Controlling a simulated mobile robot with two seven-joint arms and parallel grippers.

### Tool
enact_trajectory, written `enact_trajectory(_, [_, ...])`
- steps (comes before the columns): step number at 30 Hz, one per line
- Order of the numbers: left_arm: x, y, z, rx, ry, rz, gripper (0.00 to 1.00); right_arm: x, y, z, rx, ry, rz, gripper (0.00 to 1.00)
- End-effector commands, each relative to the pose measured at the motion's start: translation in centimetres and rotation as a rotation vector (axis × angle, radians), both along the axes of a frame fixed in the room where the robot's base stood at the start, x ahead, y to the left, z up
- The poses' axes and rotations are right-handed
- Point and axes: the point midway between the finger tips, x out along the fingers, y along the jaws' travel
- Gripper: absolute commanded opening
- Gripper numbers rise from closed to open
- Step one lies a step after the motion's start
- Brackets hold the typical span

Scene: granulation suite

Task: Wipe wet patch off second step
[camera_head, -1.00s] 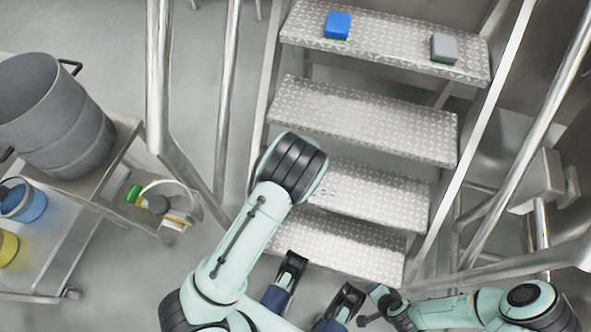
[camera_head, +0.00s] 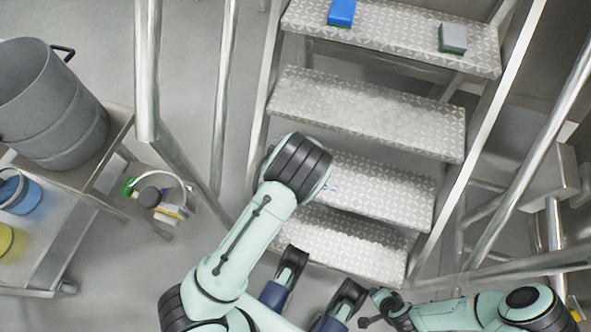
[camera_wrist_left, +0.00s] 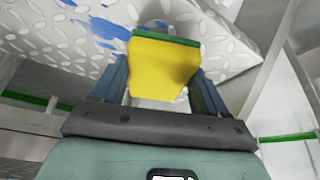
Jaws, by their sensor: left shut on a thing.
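The second step up (camera_head: 385,190) is a patterned metal tread. A little of the blue wet patch (camera_head: 333,188) shows beside my left arm's elbow. In the left wrist view broken blue patches (camera_wrist_left: 97,30) lie on the tread. My left gripper (camera_wrist_left: 162,75) is shut on a yellow sponge (camera_wrist_left: 163,68) with a green edge, close to the tread; I cannot tell whether it touches. My elbow hides this gripper in the head view. My right gripper (camera_head: 322,272) appears open and empty, low in the head view.
A blue sponge (camera_head: 341,13) and a grey sponge (camera_head: 453,38) lie on the top step (camera_head: 395,35). Shiny handrails (camera_head: 147,70) flank the stairs. On the left a cart (camera_head: 118,160) carries a grey drum (camera_head: 50,100), with blue (camera_head: 20,192) and yellow buckets on its lower shelf.

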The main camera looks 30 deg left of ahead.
Motion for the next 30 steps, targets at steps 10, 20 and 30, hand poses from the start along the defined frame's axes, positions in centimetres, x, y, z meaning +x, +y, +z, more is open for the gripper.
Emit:
enact_trajectory(10, [0.0,0.0,-0.3,0.000,0.000,0.000,0.49,0.0,0.0,-0.3,0.000,0.000,0.000,0.43])
enact_trajectory(20, [0.0,0.0,-1.0,-0.001,0.001,0.000,0.49,0.1,0.0,-0.7,0.000,0.001,0.000,0.43])
enact_trajectory(30, [0.0,0.0,-1.7,0.000,0.001,0.000,0.49,0.1,0.0,-1.2,0.000,0.002,0.000,0.43])
